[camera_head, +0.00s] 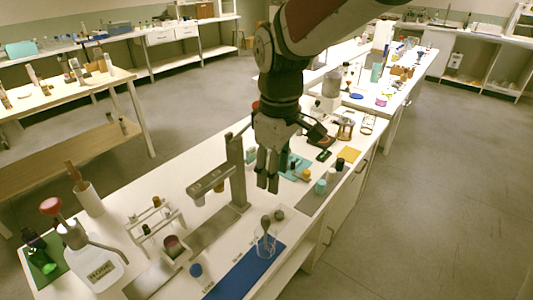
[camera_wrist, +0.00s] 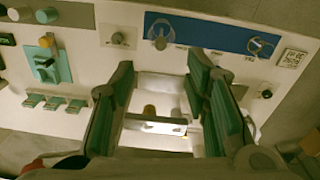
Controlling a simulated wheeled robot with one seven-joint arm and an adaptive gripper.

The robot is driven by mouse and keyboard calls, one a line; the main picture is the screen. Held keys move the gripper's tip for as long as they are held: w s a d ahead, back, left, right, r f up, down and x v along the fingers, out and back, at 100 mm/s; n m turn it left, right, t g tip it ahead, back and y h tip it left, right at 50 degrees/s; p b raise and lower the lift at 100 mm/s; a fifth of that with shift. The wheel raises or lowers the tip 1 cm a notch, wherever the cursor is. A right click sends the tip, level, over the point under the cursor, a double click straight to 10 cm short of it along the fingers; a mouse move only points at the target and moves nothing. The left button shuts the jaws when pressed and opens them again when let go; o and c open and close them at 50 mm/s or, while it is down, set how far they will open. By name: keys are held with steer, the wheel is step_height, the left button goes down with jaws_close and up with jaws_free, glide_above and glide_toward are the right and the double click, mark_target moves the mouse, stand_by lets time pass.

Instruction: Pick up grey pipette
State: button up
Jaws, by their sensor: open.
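A grey stand (camera_head: 236,172) with a side arm rises just left of my gripper. A blue mat (camera_head: 244,272) lies in front. Small jars (camera_head: 321,187) stand right.

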steer(key=w+a+f+n, duration=0.2)
steer(key=a+f, duration=0.1)
steer(key=f, duration=0.1)
glide_above(265, 217)
steer(key=f, duration=0.4)
steer(key=a+f, duration=0.1)
steer(key=f, duration=0.2)
steer(key=shift+f, duration=0.1)
steer(key=shift+d+f, duration=0.25)
steer(key=shift+f, duration=1.2)
steer(key=shift+d+f, duration=0.2)
steer(key=shift+f, duration=1.25)
steer(key=c, duration=0.8)
